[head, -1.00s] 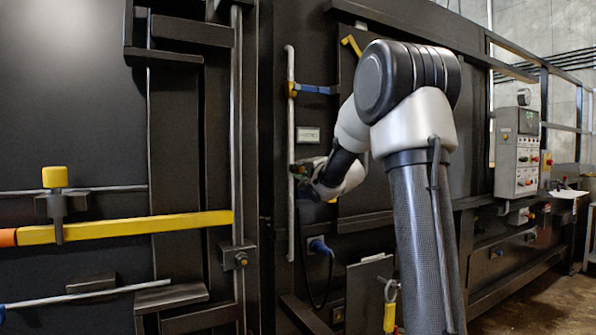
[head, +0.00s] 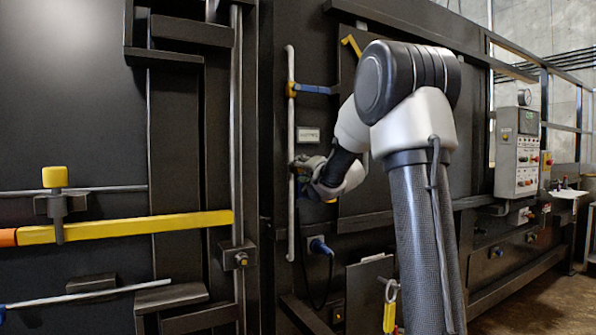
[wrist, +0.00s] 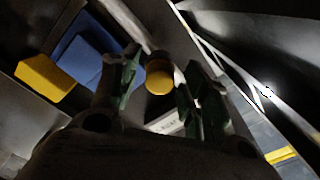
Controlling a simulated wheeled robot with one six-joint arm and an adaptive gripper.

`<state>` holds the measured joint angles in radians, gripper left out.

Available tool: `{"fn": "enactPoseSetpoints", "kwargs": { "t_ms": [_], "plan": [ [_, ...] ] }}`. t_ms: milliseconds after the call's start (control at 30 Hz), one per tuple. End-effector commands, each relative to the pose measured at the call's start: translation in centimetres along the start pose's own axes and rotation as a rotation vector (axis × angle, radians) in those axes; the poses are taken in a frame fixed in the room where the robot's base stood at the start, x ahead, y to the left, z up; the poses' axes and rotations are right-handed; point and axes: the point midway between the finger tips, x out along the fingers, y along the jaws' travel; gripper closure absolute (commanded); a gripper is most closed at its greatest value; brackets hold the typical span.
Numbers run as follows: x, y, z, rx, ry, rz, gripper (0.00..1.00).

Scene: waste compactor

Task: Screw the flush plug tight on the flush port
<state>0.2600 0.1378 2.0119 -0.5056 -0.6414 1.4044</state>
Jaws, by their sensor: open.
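My gripper (wrist: 160,80) is open in the wrist view, with one green-grey finger on each side of a round yellow knob. The yellow knob (wrist: 159,77), which looks like the flush plug, shows between the fingertips; I cannot tell whether they touch it. The flush port behind it is hidden. In the head view my gripper (head: 303,170) is beside the vertical grey pipe on the dark machine wall, partly hidden by my own wrist. A small yellow spot (head: 331,200) shows just below it; I cannot tell what it belongs to.
The vertical pipe (head: 291,120) carries a blue lever (head: 313,89). A white label plate (head: 309,135) is above my gripper. A control box (head: 517,150) stands at the right.

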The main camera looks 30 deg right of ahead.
Motion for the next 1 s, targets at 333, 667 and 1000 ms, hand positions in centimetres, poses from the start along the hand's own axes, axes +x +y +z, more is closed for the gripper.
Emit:
{"fn": "enactPoseSetpoints", "kwargs": {
  "t_ms": [333,667,1000],
  "plan": [
    [0.0,-0.01,-0.03,-0.35,0.0,0.0,0.54],
    [0.0,0.0,-0.02,-0.683,0.0,0.0,0.54],
    [0.0,0.02,0.0,-1.072,0.0,0.0,0.54]
  ]
}}
